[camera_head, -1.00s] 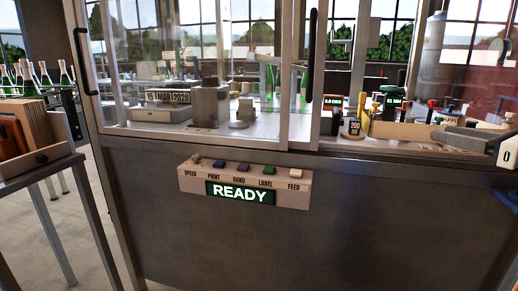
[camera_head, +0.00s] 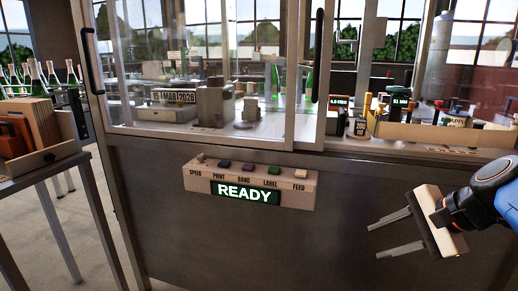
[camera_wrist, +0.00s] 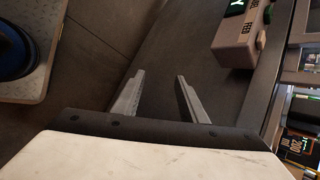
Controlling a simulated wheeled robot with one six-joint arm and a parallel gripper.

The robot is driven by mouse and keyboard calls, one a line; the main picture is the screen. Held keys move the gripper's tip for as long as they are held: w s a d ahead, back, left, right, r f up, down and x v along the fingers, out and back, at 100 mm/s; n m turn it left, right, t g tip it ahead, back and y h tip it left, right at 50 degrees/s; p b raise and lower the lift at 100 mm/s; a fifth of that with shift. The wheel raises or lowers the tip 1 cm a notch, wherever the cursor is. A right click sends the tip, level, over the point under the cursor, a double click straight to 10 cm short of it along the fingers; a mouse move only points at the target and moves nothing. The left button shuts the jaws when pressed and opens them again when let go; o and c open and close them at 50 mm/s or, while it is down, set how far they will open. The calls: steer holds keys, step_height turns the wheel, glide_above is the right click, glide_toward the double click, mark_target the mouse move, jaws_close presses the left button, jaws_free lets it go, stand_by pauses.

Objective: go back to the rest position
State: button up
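My gripper (camera_head: 374,242) is in front of the machine's grey front panel (camera_head: 345,195), at the right of the head view. Its two thin grey fingers point left, are spread apart, and have nothing between them. The wrist view also shows the open, empty fingers (camera_wrist: 160,76) with dark panelling beyond them. The gripper is below the worktop edge and to the right of the control box (camera_head: 310,190), apart from both.
The control box has several buttons and a green READY display. Above it are a glazed enclosure with a date block (camera_head: 173,97) and a tray (camera_head: 440,135) of small items. A side table with a wooden box (camera_head: 68,140) and green bottles (camera_head: 53,72) are at left.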

steer(key=s+d+f+n+g+h, duration=0.1)
steer(key=s+f+n+h, duration=0.4)
steer(key=n, duration=1)
steer(key=s+f, duration=0.3)
steer(key=f, duration=0.1)
steer(key=shift+s+f, duration=0.15)
steer(key=shift+f, duration=0.1)
